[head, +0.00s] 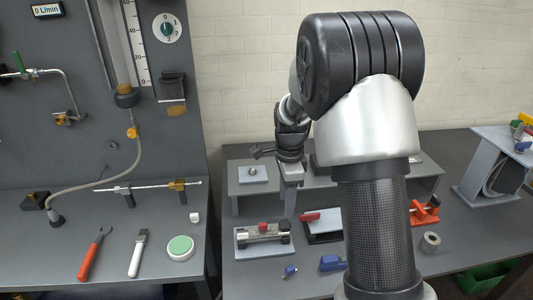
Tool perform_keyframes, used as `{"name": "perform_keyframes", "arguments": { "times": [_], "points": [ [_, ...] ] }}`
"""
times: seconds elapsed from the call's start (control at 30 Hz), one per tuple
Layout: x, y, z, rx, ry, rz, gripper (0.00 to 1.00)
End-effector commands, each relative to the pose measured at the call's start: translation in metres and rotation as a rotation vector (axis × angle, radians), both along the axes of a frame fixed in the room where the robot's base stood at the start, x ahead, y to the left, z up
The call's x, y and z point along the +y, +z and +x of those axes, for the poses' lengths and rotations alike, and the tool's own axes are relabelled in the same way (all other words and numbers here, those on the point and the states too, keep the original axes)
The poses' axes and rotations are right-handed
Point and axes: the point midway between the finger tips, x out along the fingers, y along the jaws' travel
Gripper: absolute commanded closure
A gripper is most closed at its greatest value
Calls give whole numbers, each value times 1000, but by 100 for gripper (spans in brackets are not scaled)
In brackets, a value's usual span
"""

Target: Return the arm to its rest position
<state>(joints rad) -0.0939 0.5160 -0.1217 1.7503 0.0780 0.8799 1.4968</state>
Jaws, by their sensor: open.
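My arm rises in the right half of the head view and bends over toward the back of the right bench. My gripper (289,168) points down over the raised grey shelf (236,205), just right of a pale plate (253,178) bearing a small metal ring (252,171). The gripper is open. I see nothing held in it, though its fingertips are small and partly blend with the shelf behind. My own arm hides the middle of the right bench.
On the right bench stand a fixture with a red block (263,230), blue pieces (332,263), a red clamp (425,212) and a grey ring (430,242). The left bench holds orange-handled pliers (95,254), a brush (138,253) and a round green-topped tin (180,248).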

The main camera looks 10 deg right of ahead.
Motion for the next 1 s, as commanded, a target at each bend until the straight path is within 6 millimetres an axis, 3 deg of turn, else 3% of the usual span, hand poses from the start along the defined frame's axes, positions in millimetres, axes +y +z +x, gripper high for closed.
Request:
{"name": "perform_keyframes", "arguments": {
  "times": [0.13, 0.27, 0.4, 0.6, 0.8, 1.0],
  "points": [
    [0, 25, -7, -27, 64, 5, 52],
    [1, 81, -31, -95, 252, 7, 52],
    [2, 146, -77, -185, 533, -18, 52],
    [2, 209, -150, -303, 945, -118, 52],
    [1, 236, -215, -372, 1301, -265, 52],
    [0, 239, -246, -387, 1492, -367, 52]
  ]
}}
